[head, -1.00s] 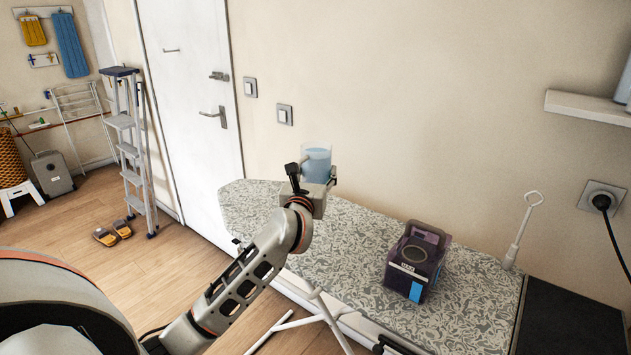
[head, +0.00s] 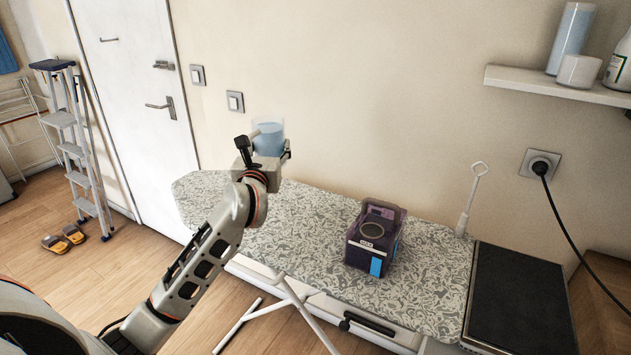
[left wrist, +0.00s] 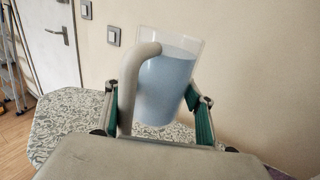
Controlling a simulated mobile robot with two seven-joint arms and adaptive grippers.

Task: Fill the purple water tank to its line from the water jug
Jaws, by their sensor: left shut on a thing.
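The water jug (head: 269,138) is clear and holds bluish water up to near its rim. My left gripper (head: 265,160) is shut on it and holds it above the left part of the ironing board. In the left wrist view the jug (left wrist: 168,88) stands between the green-padded fingers (left wrist: 160,112), its pale handle toward the camera and slightly tilted. The purple water tank (head: 375,238) stands on the board to the right of the jug, apart from it. It has a round opening on top, a small label and a light blue strip on its front. Its fill line cannot be made out. My right gripper is out of view.
The patterned ironing board (head: 310,215) is clear between jug and tank. A dark pad (head: 520,300) lies at its right end, beside a white upright rod (head: 470,200). A shelf (head: 560,88) with containers and a plugged-in cord (head: 570,225) are at the right.

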